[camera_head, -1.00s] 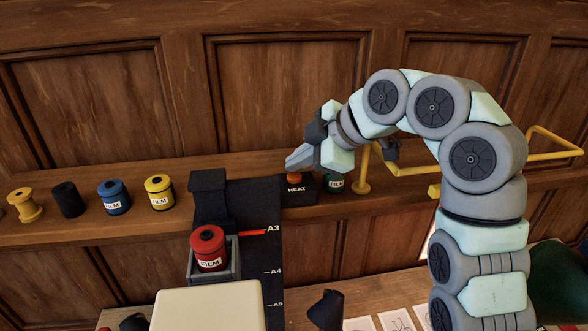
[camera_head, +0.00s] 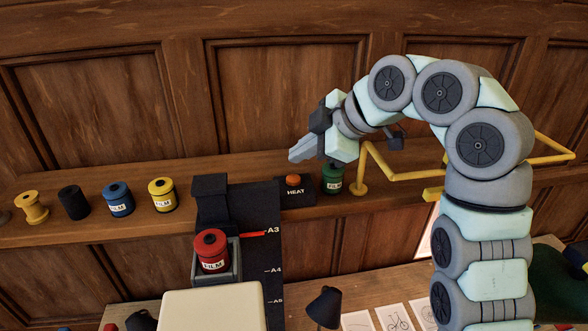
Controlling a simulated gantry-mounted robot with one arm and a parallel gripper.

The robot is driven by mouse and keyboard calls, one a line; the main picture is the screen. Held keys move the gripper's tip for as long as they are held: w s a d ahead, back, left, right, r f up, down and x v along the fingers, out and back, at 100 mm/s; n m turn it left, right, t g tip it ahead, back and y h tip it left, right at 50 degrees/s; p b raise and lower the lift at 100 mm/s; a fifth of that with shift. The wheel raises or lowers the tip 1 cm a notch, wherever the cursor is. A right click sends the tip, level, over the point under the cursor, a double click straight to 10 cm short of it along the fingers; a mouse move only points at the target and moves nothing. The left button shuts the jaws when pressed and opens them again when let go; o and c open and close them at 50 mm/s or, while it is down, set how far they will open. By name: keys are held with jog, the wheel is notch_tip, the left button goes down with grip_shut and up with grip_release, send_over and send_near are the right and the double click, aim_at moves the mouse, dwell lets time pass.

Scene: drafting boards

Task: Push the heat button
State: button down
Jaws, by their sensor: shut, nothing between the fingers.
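The heat button (camera_head: 293,180) is an orange knob on a black box labelled HEAT (camera_head: 297,192), on the wooden shelf right of the black machine. My gripper (camera_head: 293,157) is shut and empty. Its fingertips point left and appear above the button in the picture, with a visible gap between them and the knob. The whole orange knob is in view. I cannot tell whether it is pressed in.
A green film roll (camera_head: 332,180) stands right of the HEAT box, beside a yellow rail (camera_head: 400,176). A red film roll (camera_head: 211,250) sits in a grey holder on the machine (camera_head: 257,215). Blue (camera_head: 117,200) and yellow (camera_head: 161,195) film rolls stand on the shelf at left.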

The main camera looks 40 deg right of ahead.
jog(key=shift+a+r+p, duration=0.2)
jog(key=shift+r+p, duration=0.35)
jog(key=shift+r, duration=0.8)
jog(key=shift+w, duration=0.1)
dwell(0.7)
